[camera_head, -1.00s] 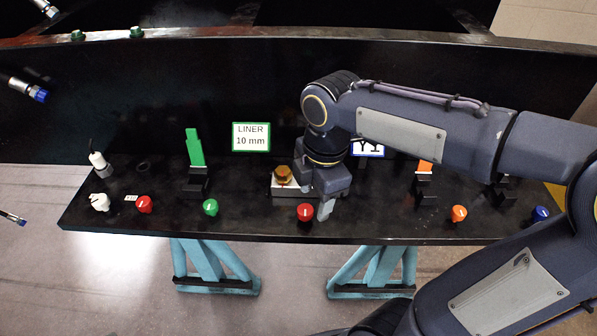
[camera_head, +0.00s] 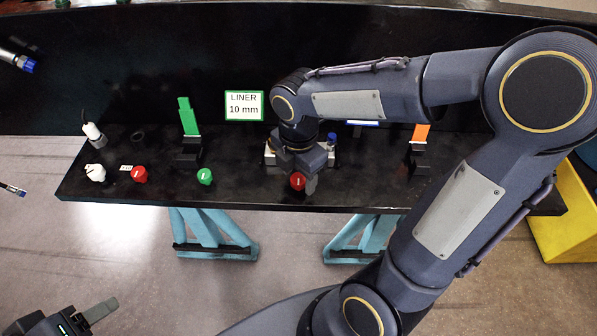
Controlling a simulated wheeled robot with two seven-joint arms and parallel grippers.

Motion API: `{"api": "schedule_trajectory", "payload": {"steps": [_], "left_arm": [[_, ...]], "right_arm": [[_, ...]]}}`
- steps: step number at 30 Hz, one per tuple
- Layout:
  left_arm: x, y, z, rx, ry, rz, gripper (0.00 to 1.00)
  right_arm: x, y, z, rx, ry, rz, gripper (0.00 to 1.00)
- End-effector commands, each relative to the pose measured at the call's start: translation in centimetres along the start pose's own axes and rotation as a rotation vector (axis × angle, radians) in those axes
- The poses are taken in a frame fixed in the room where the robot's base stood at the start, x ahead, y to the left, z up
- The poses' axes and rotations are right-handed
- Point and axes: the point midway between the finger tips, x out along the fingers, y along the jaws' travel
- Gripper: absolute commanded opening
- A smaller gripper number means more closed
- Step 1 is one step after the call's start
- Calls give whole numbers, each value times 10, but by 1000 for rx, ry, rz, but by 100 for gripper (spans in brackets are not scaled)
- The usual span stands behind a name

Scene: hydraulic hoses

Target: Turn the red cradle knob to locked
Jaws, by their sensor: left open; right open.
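A red knob (camera_head: 297,181) with a pale pointer mark is on the front of the black bench, at the middle. My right gripper (camera_head: 300,170) is open directly over it. One fingertip shows just right of the knob; the other is mostly hidden, and I cannot tell whether either touches. A second red knob (camera_head: 139,174) is further left, beside a small white label. The pictures do not make clear which one is the cradle knob. My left gripper (camera_head: 92,314) is open and empty at the bottom left, well away from the bench.
A green knob (camera_head: 205,176) and a white knob (camera_head: 95,172) are along the front edge. Black holders carry a green tab (camera_head: 188,115) and an orange tab (camera_head: 421,132). A white-based block (camera_head: 270,156) is partly hidden behind my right gripper. My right arm covers the bench's right part.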

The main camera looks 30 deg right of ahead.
Motion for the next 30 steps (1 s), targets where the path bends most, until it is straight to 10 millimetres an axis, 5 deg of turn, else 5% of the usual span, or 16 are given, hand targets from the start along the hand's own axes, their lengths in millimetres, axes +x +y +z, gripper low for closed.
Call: {"api": "schedule_trajectory", "payload": {"steps": [3,13,30], "left_arm": [[0,0,0,0,0,0,57],[0,0,0,0,0,0,57],[3,-1,1,0,0,0,57]], "right_arm": [[0,0,0,0,0,0,52],[0,0,0,0,0,0,10],[0,0,0,201,1,0,10]]}}
